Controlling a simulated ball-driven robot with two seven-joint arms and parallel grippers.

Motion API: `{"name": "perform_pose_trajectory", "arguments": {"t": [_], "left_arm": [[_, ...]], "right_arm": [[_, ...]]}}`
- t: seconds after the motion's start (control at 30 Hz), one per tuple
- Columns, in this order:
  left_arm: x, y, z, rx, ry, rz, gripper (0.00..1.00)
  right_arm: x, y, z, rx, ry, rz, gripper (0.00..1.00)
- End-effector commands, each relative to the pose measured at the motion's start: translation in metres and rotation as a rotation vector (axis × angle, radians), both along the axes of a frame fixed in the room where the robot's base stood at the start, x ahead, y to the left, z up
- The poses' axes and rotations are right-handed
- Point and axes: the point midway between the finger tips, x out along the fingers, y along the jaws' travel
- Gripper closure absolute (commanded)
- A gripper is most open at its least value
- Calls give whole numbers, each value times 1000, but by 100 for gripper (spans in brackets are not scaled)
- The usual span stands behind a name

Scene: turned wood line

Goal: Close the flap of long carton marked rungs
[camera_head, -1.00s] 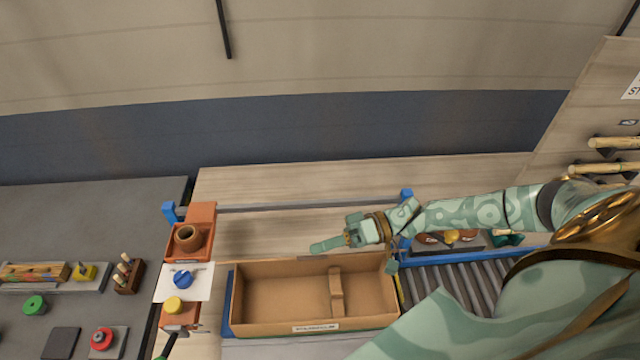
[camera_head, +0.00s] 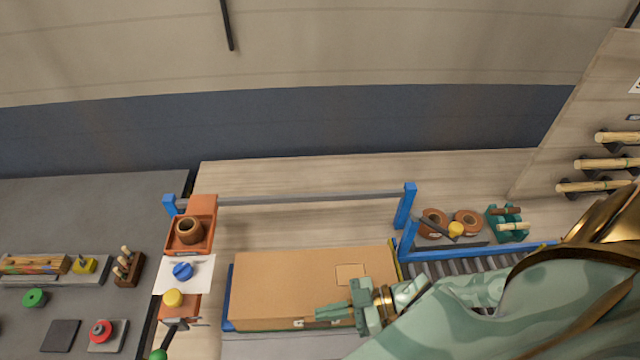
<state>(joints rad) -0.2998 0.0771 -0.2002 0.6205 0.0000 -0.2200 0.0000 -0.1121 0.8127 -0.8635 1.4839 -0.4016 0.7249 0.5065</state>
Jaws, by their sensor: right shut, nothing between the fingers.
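The long carton (camera_head: 290,275) lies at the lower middle of the head view. Its brown flap lies flat across the top, so the inside is hidden. A paler square patch (camera_head: 350,274) shows on the flap. The carton's front label is mostly hidden behind my right gripper. My right gripper (camera_head: 318,314), pale green, is shut and empty at the carton's front edge, right of its middle. I cannot tell whether its fingers touch the carton. My left gripper is not in view.
A blue-posted grey rail (camera_head: 300,199) runs behind the carton. A roller conveyor (camera_head: 455,268) lies to the right, with tape rolls (camera_head: 467,222) behind it.

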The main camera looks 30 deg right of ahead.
Motion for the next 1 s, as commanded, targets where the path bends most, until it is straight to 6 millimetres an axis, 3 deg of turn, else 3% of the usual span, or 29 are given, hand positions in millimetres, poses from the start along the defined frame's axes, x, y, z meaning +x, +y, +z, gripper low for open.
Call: {"name": "perform_pose_trajectory", "arguments": {"t": [0.1, 0.33, 1.0], "left_arm": [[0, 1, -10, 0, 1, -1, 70], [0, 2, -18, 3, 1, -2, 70], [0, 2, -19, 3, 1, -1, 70]], "right_arm": [[-2, 2, -15, -20, -38, -1, 100], [-4, 2, -28, -19, -37, 0, 100], [-5, 2, -31, -21, -33, 1, 100]]}}
